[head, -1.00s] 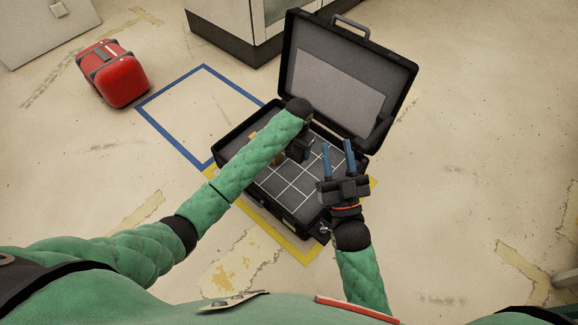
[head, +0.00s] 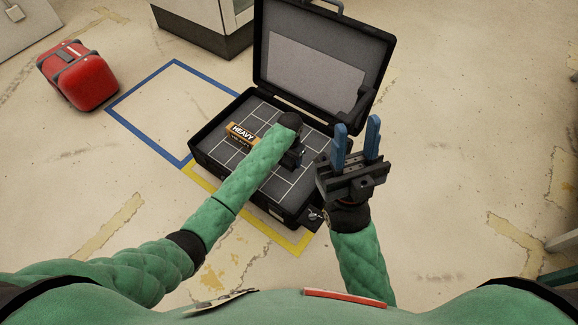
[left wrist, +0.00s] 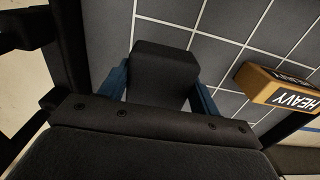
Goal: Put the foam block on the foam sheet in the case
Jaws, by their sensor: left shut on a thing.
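The open black case (head: 205,163) stands on the floor, with the dark grey foam sheet (head: 274,188) inside, ruled with white grid lines. My left gripper (head: 291,160) is over the right part of the sheet, partly hidden by my arm in the head view. In the left wrist view its blue fingers are shut on a dark foam block (left wrist: 165,72), with the sheet (left wrist: 238,22) behind it. I cannot tell whether the block touches the sheet. My right gripper (head: 356,126) is open and empty at the case's right side, its fingers pointing up.
An orange box marked HEAVY (head: 242,134) lies on the sheet's left part. The raised lid (head: 320,65) stands at the back. A red case (head: 78,76) sits at the far left. A blue floor square (head: 160,110) is empty. A cabinet (head: 205,25) stands behind.

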